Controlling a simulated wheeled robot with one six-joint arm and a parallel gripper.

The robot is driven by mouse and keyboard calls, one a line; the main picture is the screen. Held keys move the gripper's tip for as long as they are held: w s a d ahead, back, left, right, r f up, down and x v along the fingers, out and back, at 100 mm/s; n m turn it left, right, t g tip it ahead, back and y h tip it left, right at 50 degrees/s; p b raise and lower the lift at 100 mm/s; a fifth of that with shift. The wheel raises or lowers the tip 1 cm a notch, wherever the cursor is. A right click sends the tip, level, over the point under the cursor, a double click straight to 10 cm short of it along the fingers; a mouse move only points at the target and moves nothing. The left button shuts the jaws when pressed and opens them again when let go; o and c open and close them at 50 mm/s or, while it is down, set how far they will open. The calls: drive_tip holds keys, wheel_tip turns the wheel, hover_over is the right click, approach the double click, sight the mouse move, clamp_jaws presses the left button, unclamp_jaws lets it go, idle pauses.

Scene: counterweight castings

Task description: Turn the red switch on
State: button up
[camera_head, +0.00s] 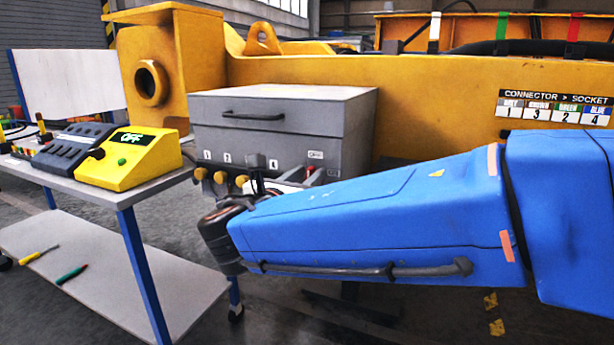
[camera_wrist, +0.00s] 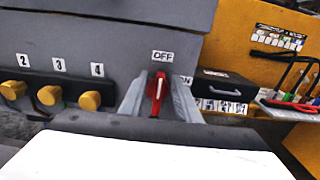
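The red switch (camera_wrist: 157,88) is on the front of the grey box (camera_wrist: 110,32). Its lever stands nearly upright, under the OFF label (camera_wrist: 162,56). The ON label (camera_wrist: 186,80) is to its right, partly hidden by a finger. My gripper (camera_wrist: 159,92) is open, with one grey finger on each side of the switch. I cannot tell whether either finger touches it. In the head view the box (camera_head: 262,118) shows and a bit of red at the switch (camera_head: 309,173) is visible; my blue arm hides most of the gripper.
Several yellow knobs (camera_wrist: 50,95) numbered 2, 3 and 4 sit left of the switch. A black case (camera_wrist: 224,85) is at the right. A bench (camera_head: 150,190) at the left holds a yellow box (camera_head: 130,160) reading OFF. A yellow beam (camera_head: 430,100) lies behind.

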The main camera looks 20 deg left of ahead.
clamp_jaws()
drive_tip(key=shift+f, duration=0.1)
drive_tip(key=shift+s+d+f+m, duration=0.1)
drive_tip(key=shift+d+f+m, duration=0.3)
drive_tip(key=shift+m, duration=2.55)
drive_tip(key=shift+d+f+m, duration=0.35)
drive_tip(key=shift+f+m, duration=0.05)
drive_tip(key=shift+m, duration=2.6)
drive_tip(key=shift+s+d+f+m, duration=0.1)
drive_tip(key=shift+d+f+m, duration=0.3)
drive_tip(key=shift+m, duration=2.55)
